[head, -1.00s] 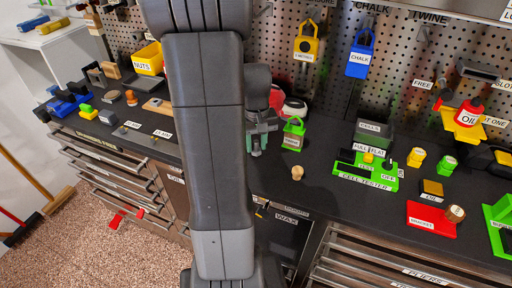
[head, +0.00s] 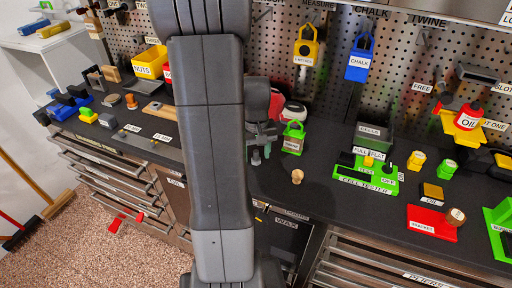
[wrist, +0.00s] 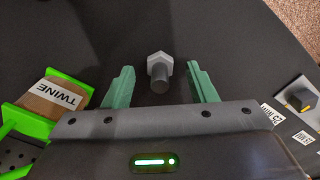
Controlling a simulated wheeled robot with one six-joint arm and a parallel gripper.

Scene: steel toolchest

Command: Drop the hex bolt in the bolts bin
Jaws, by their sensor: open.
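The grey hex bolt (wrist: 160,76) stands out in the wrist view, on the dark worktop between my two green fingers. My gripper (wrist: 161,66) is open around it, with a gap to each finger. In the head view my gripper (head: 262,142) is low over the worktop, just right of my arm, and I cannot clearly make out the bolt there. No bin with a readable bolts label shows. A red sliver (head: 167,70) beside the yellow NUTS bin (head: 150,62) is mostly hidden behind my arm.
A green holder with a TWINE-labelled block (wrist: 62,96) stands left of my gripper in the wrist view. A small wooden knob (head: 297,176) stands to the right in the head view. The green cell tester (head: 366,180) is further right. Bare worktop lies between.

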